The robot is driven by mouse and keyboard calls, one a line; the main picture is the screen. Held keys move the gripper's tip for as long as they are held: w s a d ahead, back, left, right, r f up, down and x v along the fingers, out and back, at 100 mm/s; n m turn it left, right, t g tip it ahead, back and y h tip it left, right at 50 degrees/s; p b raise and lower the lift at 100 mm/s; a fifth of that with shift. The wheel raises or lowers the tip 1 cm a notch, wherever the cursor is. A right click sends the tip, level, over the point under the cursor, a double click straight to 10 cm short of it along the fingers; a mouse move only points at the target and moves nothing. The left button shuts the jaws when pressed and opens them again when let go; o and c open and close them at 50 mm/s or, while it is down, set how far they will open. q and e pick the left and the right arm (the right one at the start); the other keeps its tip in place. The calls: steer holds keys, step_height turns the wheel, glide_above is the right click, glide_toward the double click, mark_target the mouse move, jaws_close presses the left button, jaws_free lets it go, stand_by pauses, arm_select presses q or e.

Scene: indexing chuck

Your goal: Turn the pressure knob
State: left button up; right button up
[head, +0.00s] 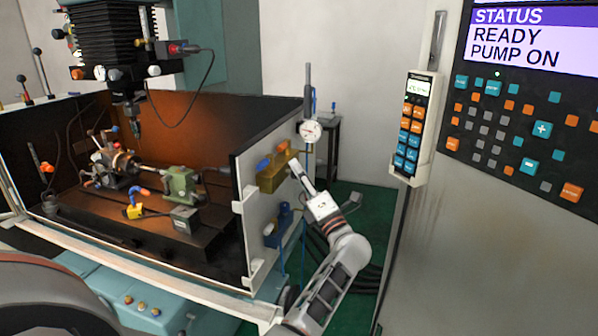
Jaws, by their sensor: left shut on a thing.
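My left gripper (294,166) reaches up to the right end of the yellow block. It is shut on a knob there, and the fingers hide most of that knob. My right gripper is not in view.
A blue valve unit (279,232) sits below the yellow block on the same panel (250,210). Left of the panel is the machine enclosure with the indexing chuck (117,161). A hand pendant (412,128) and control panel (520,120) stand at right, showing READY and PUMP ON.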

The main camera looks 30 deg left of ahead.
arm_select(q)
steer(key=o, duration=1.1)
steer(key=v, duration=0.7)
steer(key=shift+d, duration=0.25)
steer(key=shift+f, duration=0.1)
